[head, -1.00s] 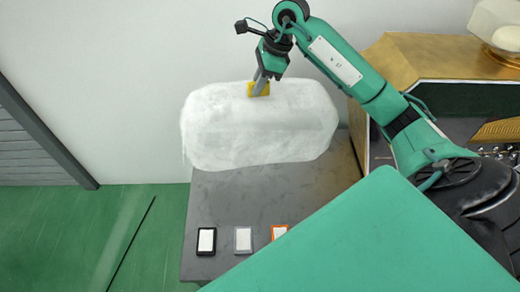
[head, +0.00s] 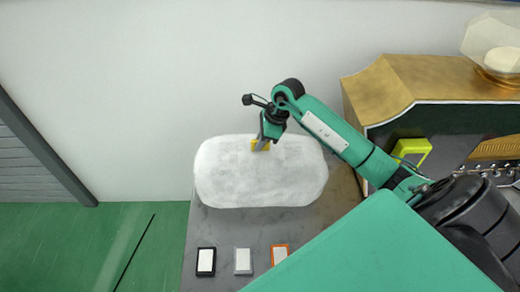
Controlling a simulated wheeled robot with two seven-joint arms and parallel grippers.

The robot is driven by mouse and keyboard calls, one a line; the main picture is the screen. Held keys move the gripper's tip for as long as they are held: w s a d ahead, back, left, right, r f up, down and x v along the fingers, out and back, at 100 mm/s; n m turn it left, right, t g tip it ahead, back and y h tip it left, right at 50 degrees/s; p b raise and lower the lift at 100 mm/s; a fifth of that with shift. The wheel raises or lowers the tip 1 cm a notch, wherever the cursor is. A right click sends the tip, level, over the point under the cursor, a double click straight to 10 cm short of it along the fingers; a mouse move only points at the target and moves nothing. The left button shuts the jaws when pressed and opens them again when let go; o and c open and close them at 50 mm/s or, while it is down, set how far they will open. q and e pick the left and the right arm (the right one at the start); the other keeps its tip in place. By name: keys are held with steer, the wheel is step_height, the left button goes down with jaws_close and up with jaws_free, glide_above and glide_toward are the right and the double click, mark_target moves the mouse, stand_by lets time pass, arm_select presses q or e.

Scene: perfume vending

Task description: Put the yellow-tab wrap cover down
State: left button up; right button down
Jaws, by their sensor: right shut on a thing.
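The wrap cover (head: 258,182) is a white, fuzzy, rounded rectangle in the head view. It is at the far end of the grey table, and I cannot tell whether it touches the table top. Its yellow tab (head: 257,146) is at its top edge. My right gripper (head: 264,141) is shut on the yellow tab, and its fingers hide part of the tab. My left gripper is not in view.
The grey table (head: 212,228) holds a black-framed card (head: 206,262), a grey-framed card (head: 243,262) and an orange-framed card (head: 280,254) near its front. A gold-topped cabinet (head: 400,85) stands at the right, with a yellow-green object (head: 412,148) in front. The wall is behind.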

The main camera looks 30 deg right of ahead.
step_height(320, 180, down, 4)
steer(key=shift+r+p, duration=0.1)
steer(key=shift+p, duration=0.2)
steer(key=shift+f, duration=0.55)
steer(key=c, duration=1.5)
jaws_free()
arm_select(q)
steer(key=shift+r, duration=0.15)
arm_select(e)
steer(key=shift+o, duration=0.2)
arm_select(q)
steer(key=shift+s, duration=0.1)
